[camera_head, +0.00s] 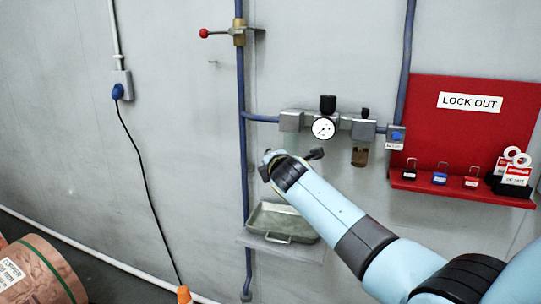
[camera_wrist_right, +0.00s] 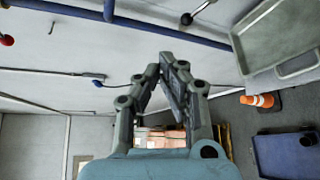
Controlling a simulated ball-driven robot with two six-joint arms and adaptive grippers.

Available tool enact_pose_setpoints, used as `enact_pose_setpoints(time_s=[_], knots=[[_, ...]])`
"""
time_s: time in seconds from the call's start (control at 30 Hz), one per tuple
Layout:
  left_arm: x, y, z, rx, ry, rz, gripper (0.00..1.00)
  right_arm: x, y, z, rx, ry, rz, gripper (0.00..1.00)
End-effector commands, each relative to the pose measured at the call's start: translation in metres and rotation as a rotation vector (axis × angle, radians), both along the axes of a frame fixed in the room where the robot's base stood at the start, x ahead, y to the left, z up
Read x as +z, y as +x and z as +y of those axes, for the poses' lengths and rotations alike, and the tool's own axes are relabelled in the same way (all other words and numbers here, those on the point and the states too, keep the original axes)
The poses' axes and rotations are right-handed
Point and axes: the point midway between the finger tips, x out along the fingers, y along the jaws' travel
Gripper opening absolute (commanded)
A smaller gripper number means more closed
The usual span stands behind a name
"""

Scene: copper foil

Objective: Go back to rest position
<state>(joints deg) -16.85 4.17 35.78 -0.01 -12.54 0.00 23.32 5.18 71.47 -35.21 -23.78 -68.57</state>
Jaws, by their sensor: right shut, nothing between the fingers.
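My right arm (camera_head: 330,205) comes in from the lower right in the head view and reaches up toward the wall, in front of the pipework. My right gripper (camera_wrist_right: 168,62) shows in the right wrist view with its two dark fingers drawn together at the tips and nothing between them. In the head view the gripper is mostly hidden behind the wrist. My left gripper is in neither view.
A grey metal tray (camera_head: 283,222) sits on a wall shelf below my right wrist. A pressure gauge (camera_head: 323,128) and a red lockout board (camera_head: 465,120) are on the wall. A copper coil (camera_head: 45,270) is at lower left. An orange cone (camera_wrist_right: 258,100) stands on the floor.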

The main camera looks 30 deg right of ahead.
Motion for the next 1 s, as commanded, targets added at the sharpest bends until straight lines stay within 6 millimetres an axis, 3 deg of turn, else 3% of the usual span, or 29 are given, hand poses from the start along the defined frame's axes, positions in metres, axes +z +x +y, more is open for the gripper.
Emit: enact_pose_setpoints(time_s=[0.57, 0.67, 0.77, 0.87, 1.0], knots=[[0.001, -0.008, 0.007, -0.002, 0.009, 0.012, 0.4, 0.002, -0.003, 0.002, 0.0, 0.0, 0.0, 0.0], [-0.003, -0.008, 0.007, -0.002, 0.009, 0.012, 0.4, -0.007, -0.006, 0.002, 0.0, -0.001, 0.008, 0.0], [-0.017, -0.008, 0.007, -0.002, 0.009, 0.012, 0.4, -0.042, -0.018, 0.002, 0.0, 0.0, 0.041, 0.0], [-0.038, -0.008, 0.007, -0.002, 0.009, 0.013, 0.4, -0.107, -0.041, 0.002, -0.001, 0.002, 0.109, 0.0], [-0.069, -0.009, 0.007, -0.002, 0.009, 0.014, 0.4, -0.216, -0.088, 0.003, -0.004, 0.034, 0.239, 0.0]])
